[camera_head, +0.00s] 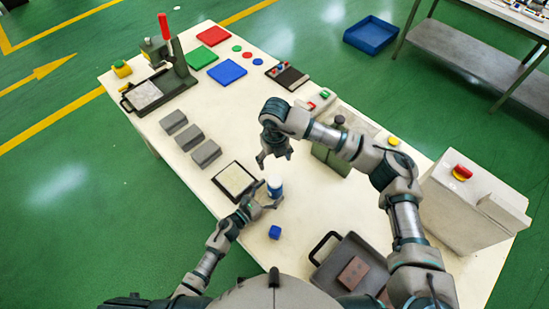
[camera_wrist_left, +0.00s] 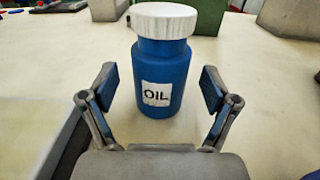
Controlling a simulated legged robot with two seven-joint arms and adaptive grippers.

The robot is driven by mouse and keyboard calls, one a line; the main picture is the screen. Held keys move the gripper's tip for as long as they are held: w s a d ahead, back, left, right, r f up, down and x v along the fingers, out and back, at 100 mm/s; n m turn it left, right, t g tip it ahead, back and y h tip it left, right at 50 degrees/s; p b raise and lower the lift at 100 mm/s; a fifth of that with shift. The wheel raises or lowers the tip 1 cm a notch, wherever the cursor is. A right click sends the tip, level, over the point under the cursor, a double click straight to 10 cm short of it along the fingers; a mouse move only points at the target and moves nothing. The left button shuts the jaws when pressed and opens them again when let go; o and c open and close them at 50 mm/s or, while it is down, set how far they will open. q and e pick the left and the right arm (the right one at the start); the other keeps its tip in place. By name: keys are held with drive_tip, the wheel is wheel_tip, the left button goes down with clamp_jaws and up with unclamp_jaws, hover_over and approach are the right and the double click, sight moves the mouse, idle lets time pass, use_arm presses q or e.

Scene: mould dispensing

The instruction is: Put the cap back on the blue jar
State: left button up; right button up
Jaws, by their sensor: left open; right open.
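The blue jar (camera_wrist_left: 158,67), labelled OIL, stands upright on the table and also shows in the head view (camera_head: 275,191). The white cap (camera_wrist_left: 163,19) sits on top of the jar and looks level; I cannot tell whether it is screwed tight. My left gripper (camera_head: 268,196) is open, with its fingers on either side of the jar and visible gaps to it in the left wrist view (camera_wrist_left: 158,90). My right gripper (camera_head: 275,160) is open and empty, above the table just beyond the jar, with its fingers pointing down.
A framed pale plate (camera_head: 235,178) lies left of the jar. A dark tray (camera_head: 345,250) with a brown block is at the lower right. Grey blocks (camera_head: 190,137) and a red-handled press (camera_head: 172,55) stand farther left.

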use_arm(q)
drive_tip(key=v, duration=1)
drive_tip(key=shift+s, duration=0.1)
